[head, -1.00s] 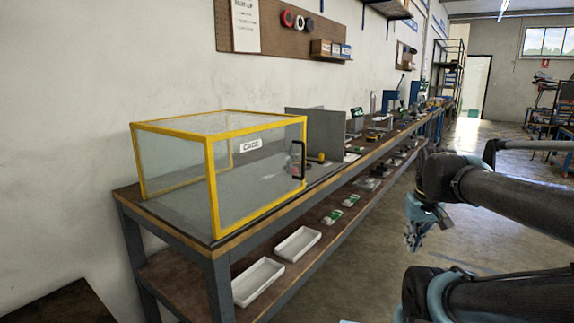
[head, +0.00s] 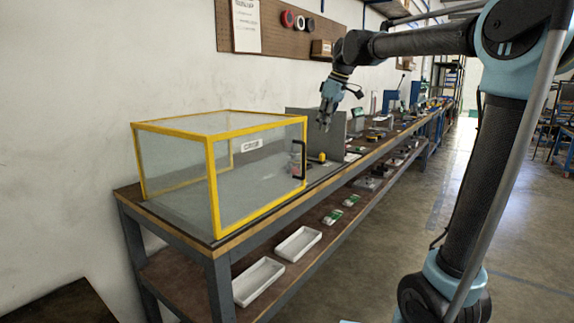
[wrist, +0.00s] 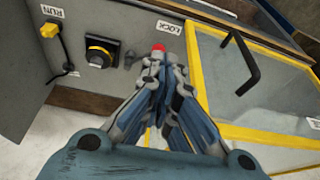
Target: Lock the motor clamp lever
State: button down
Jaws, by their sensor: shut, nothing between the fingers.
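My gripper (head: 324,123) hangs fingers-down above the bench, just past the cage's far end. In the wrist view its fingers (wrist: 160,78) are together and hold nothing. A red-tipped part (wrist: 158,47) shows just beyond the fingertips, below a LOCK label (wrist: 172,26); it looks like the clamp lever's end. The fingers hide the rest of it, and I cannot tell whether they touch it. Left of it are a dark round motor-like part with a yellow ring (wrist: 100,52) and a yellow-handled switch (wrist: 52,32) near a RUN label (wrist: 52,12).
A clear cage with yellow edges (head: 210,180) and a black door handle (head: 300,160) stands on the near bench end, close to my gripper on the right in the wrist view. A grey panel (head: 332,125) stands behind. White trays (head: 258,282) lie on the lower shelf.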

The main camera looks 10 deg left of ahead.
jog(key=w+a+r+n, duration=0.2)
jog(key=a, duration=0.5)
jog(key=x, duration=1.9)
jog(key=shift+s+a+f, duration=0.1)
jog(key=shift+s+a, duration=0.05)
jog(key=shift+a, duration=0.3)
jog(key=shift+s+a, duration=0.15)
